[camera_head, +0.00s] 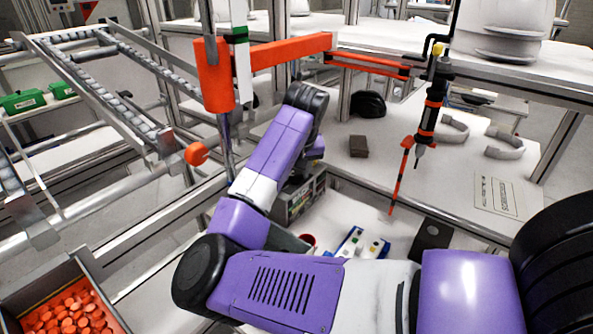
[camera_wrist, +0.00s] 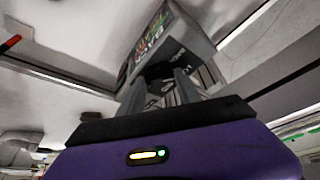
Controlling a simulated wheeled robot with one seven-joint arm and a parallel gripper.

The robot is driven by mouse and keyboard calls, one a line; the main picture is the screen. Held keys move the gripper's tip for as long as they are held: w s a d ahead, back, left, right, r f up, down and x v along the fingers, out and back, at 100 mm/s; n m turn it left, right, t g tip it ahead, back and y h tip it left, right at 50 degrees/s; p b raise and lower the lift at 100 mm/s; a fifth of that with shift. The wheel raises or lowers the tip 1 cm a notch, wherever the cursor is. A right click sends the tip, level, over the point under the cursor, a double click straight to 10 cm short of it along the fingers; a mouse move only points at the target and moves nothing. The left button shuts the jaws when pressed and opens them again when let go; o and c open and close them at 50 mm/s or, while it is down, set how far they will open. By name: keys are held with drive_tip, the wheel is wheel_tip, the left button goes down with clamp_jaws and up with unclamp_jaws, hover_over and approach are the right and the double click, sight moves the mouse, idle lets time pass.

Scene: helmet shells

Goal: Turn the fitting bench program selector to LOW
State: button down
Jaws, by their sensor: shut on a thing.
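The fitting bench control box (camera_head: 305,203) is a grey box on the bench, partly hidden behind my arm in the head view. In the wrist view the box (camera_wrist: 196,42) appears tilted, with a panel of coloured and dark markings facing my gripper. My gripper (camera_wrist: 160,78) is at this panel, its two grey fingers on either side of a dark selector knob (camera_wrist: 163,69), shut on it. The fingers hide part of the knob, and I cannot tell which setting it points to. The panel lettering is too small and blurred to read. In the head view my fingertips are hidden.
A red-and-black hanging screwdriver (camera_head: 430,115) is right of my arm. A blue-and-white tray of small parts (camera_head: 362,245) and a dark block (camera_head: 432,235) lie in front of the box. An orange post and beam (camera_head: 290,50) stand behind. A bin of orange pieces (camera_head: 70,310) is lower left.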

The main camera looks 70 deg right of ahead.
drive_tip(key=shift+a+m+g, duration=0.1)
drive_tip(key=shift+m+g, duration=0.5)
drive_tip(key=shift+m, duration=0.7)
drive_tip(key=c, duration=0.8)
unclamp_jaws()
drive_tip(key=shift+c, duration=0.2)
